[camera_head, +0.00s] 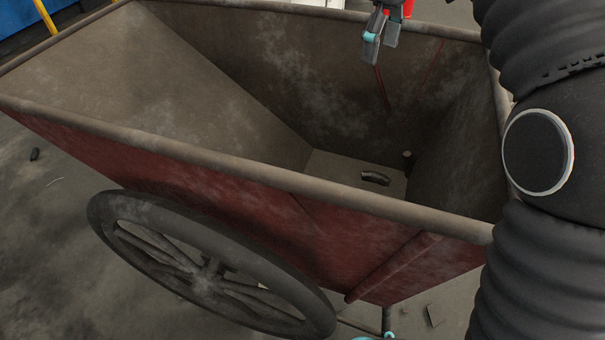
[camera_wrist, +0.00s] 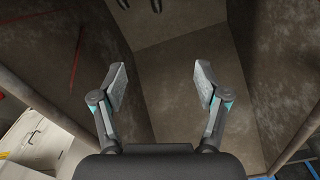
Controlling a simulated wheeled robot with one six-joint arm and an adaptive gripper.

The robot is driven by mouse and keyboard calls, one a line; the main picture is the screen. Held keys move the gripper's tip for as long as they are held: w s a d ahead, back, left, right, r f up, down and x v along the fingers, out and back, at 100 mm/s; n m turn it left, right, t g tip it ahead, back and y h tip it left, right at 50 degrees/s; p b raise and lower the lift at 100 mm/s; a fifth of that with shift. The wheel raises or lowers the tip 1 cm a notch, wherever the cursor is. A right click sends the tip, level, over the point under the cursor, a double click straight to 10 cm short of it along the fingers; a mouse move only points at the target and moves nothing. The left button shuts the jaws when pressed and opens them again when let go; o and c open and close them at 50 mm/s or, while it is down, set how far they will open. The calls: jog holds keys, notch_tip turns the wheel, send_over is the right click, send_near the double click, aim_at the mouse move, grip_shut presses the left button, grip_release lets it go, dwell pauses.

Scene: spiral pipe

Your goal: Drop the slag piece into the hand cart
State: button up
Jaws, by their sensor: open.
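The hand cart (camera_head: 220,150) is a large red, worn bin with a dark spoked wheel, and it fills most of the head view. A small dark curved piece, which looks like the slag piece (camera_head: 375,178), lies on the cart's floor near the right end. At the top edge of the wrist view, dark pieces (camera_wrist: 156,5) show on the cart floor, partly cut off. My gripper (camera_head: 381,42) is above the cart's inside near the far wall. In the wrist view my gripper (camera_wrist: 160,88) has its fingers wide apart with nothing between them.
The cart's rim (camera_head: 250,162) runs around the opening below my arm. A small round bit (camera_head: 407,154) lies inside at the right. A dark bit (camera_head: 35,154) and a flat scrap (camera_head: 432,316) lie on the ground outside. A yellow post (camera_head: 45,16) stands at the upper left.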

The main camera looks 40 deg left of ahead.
notch_tip(320, 180, up, 6)
dwell(0.5)
jog(key=shift+s, duration=0.1)
